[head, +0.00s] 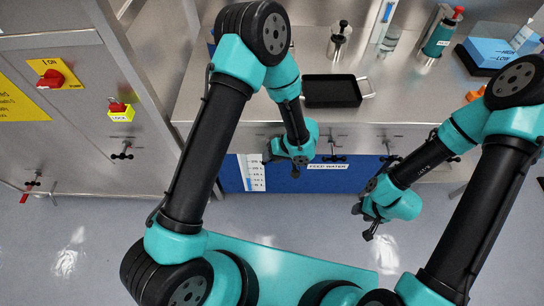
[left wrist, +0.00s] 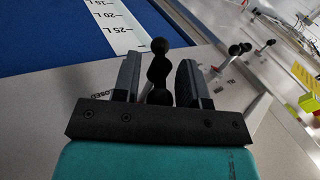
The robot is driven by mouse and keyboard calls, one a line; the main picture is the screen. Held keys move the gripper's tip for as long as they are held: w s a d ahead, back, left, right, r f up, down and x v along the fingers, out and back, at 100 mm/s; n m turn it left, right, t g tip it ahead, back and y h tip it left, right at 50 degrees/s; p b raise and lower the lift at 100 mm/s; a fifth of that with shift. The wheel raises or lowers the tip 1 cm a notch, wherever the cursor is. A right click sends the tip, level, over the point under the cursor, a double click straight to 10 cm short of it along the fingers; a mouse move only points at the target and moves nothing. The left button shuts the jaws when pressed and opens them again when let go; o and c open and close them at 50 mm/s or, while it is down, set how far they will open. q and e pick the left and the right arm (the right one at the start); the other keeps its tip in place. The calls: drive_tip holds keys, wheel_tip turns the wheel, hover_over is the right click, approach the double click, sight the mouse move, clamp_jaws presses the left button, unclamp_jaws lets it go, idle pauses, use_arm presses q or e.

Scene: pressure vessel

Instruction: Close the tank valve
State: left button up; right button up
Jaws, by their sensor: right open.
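The blue feed-water tank (head: 231,174), with a white litre scale, sits under the steel counter. It also shows in the left wrist view (left wrist: 60,35). My left gripper (head: 282,165) is in front of the tank. In the left wrist view a black knobbed valve handle (left wrist: 158,66) stands between the two fingers of this gripper (left wrist: 158,80), with a visible gap on each side. A "CLOSED" marking (left wrist: 84,94) is beside it, partly hidden by the left finger. In the head view my arm hides this handle. My right gripper (head: 368,222) is open and empty, lower right of the tank.
More black valve handles (head: 333,157) line the counter front and the steel cabinet (head: 122,156) at left. Open floor lies in front.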

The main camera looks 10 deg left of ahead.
use_arm(q)
drive_tip(key=v, duration=1.7)
drive_tip(key=shift+r, duration=0.2)
drive_tip(key=shift+w, duration=0.1)
